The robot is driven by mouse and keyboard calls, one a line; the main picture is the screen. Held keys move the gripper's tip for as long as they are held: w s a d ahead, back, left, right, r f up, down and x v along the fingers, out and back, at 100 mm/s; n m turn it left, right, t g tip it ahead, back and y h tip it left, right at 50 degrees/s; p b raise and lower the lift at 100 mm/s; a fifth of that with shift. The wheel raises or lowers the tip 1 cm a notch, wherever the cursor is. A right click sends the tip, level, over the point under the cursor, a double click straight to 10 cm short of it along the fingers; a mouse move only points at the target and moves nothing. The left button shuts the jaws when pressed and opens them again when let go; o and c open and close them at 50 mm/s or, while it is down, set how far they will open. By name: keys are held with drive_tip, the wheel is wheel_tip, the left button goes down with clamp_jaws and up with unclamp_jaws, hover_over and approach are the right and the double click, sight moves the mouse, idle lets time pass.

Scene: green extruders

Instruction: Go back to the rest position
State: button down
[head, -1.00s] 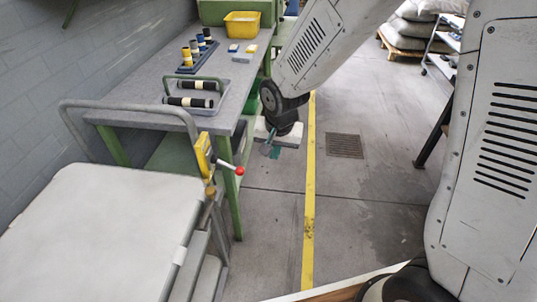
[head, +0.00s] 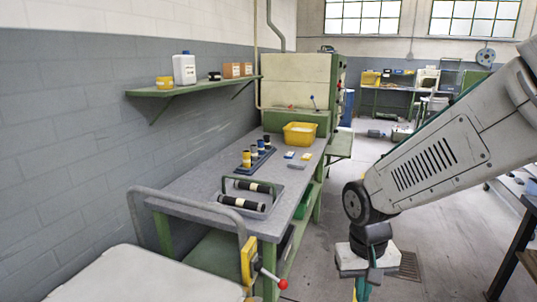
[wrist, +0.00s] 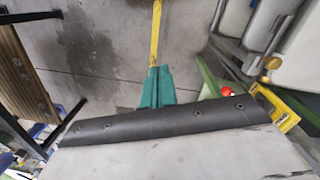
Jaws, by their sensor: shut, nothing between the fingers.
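My gripper (head: 362,288) hangs at the end of my arm in the head view, pointing down over the floor aisle to the right of the workbench (head: 205,184). Its lower end is cut off by the bottom edge of that view. In the wrist view my gripper's teal fingers (wrist: 157,72) are together, with nothing between them. Bare grey floor shows beyond them.
A grey cart (head: 130,280) with a tube handle stands near left. The bench carries a rack of dark cylinders (head: 262,158), a tray with two black rollers (head: 245,211) and a yellow bin (head: 300,133). A shelf (head: 185,88) hangs above. A dark-legged table stands right.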

drive_tip(key=s+d+r+t, duration=0.1)
drive_tip(key=s+d+r, duration=0.2)
drive_tip(key=s+r, duration=0.3)
drive_tip(key=s+d+r+t, duration=0.1)
drive_tip(key=s+d+r, duration=0.3)
drive_tip(key=s+r, duration=0.3)
drive_tip(key=shift+s+r+y, duration=0.3)
drive_tip(key=shift+s, duration=0.55)
drive_tip(key=shift+d, duration=0.1)
